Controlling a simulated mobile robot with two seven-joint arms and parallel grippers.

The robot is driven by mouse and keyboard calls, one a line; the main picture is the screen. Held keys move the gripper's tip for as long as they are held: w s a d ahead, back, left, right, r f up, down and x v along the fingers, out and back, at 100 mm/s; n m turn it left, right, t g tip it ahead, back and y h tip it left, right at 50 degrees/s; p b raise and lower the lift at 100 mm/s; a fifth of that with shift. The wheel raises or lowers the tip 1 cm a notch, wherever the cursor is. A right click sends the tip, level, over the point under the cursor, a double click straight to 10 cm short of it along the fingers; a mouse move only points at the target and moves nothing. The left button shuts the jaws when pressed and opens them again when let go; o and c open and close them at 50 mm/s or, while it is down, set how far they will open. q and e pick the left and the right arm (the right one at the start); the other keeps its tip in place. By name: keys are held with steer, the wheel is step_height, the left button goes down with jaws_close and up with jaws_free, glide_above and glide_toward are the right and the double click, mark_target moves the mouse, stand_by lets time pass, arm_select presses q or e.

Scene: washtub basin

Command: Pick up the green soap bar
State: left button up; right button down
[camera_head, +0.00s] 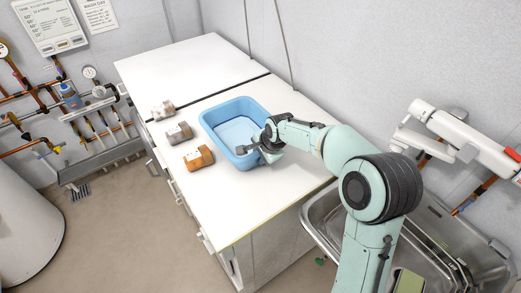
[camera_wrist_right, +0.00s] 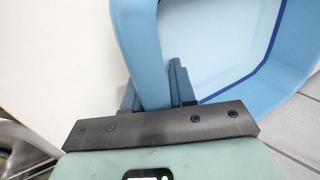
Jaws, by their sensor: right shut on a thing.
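I cannot make out a green soap bar for certain in either view. My right gripper (camera_head: 258,148) is at the near right side of the blue washtub (camera_head: 208,128) on the white counter. In the right wrist view, the fingers of the gripper (camera_wrist_right: 155,92) stand on both sides of the tub's wall (camera_wrist_right: 144,45), shut on it. The part of the tub's floor that shows in the wrist view is bare. In the head view my gripper and forearm hide part of the tub's near right side. My left gripper is not in view.
A metal sink (camera_head: 325,222) is at right. A small green thing (camera_head: 320,261) shows low beside the counter. The counter's front is clear.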

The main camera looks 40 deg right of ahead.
steer(key=shift+w+r, duration=0.15)
steer(key=shift+r, duration=0.05)
steer(key=shift+f, duration=0.1)
steer(key=c, duration=1.2)
jaws_free()
steer(key=shift+f, duration=0.2)
steer(key=shift+o, duration=1.4)
